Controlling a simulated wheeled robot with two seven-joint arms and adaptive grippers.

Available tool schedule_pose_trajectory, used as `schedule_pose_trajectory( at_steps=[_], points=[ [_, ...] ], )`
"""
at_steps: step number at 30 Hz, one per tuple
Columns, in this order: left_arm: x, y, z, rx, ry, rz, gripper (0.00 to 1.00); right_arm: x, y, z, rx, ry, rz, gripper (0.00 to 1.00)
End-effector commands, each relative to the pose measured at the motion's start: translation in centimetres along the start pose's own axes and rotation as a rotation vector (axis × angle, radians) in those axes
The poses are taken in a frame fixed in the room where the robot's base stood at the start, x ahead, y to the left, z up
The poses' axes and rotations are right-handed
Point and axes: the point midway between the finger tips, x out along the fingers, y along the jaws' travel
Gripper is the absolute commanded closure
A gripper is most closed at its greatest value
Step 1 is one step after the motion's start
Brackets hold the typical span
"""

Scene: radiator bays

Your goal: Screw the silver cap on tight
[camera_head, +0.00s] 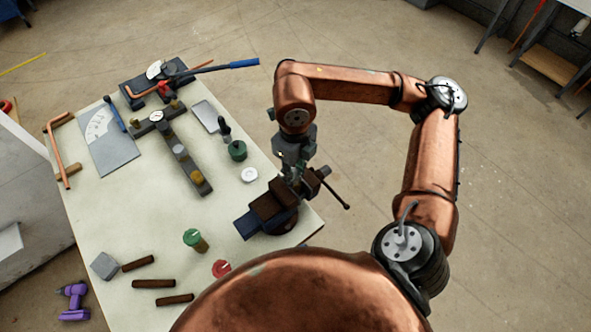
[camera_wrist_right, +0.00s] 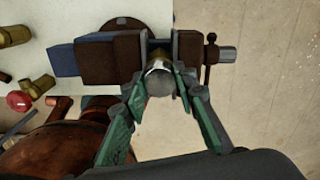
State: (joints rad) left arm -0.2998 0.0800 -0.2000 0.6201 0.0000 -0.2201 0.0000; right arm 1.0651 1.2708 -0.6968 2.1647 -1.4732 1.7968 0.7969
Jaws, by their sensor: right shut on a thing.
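The silver cap (camera_wrist_right: 160,82) shows in the right wrist view at the jaws of a bench vise (camera_wrist_right: 112,55). My right gripper (camera_wrist_right: 161,86) is shut on the cap, with one green-padded finger on each side. The part under the cap is mostly hidden by it and the jaws. In the head view, the vise (camera_head: 263,207) stands at the table's right edge, and my right gripper (camera_head: 291,180) points down over it. The cap cannot be made out there. My left gripper is not in view.
The pale table (camera_head: 120,215) also holds a dark bar with knobs (camera_head: 189,167), a green-capped fitting (camera_head: 192,238), a red disc (camera_head: 221,268), a white ring (camera_head: 249,175) and a blue-handled tool (camera_head: 240,64). The vise handle (camera_head: 336,195) sticks out right. The table's middle left is clear.

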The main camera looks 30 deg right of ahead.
Motion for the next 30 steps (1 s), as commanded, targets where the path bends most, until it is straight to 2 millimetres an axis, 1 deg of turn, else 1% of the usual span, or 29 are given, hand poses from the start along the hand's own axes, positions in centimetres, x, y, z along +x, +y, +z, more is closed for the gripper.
schedule_pose_trajectory(
  at_steps=[3,7,10,16,17,18,21,28,30],
  points=[
    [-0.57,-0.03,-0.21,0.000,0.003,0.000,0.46,-0.16,0.01,0.07,0.164,-0.003,0.001,1.00],
    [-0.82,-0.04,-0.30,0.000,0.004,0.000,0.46,-0.08,0.01,0.07,0.298,-0.002,0.001,1.00],
    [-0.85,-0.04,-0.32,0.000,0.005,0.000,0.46,-0.02,0.00,0.09,0.339,-0.002,0.001,1.00],
    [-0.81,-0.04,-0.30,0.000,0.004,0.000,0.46,0.03,-0.01,0.10,0.343,-0.003,0.001,1.00],
    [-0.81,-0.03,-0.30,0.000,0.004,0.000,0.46,0.03,-0.01,0.10,0.342,-0.003,0.001,0.72],
    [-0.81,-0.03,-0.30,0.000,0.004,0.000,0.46,0.02,-0.01,0.10,0.342,-0.003,0.001,0.70],
    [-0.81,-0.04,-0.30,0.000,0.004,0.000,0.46,0.02,-0.01,0.08,0.341,-0.002,0.000,0.63],
    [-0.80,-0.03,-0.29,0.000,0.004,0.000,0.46,0.02,-0.01,0.05,0.338,-0.001,0.000,0.63],
    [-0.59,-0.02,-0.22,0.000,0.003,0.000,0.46,0.10,-0.01,0.06,0.314,-0.001,0.000,0.63]
  ],
)
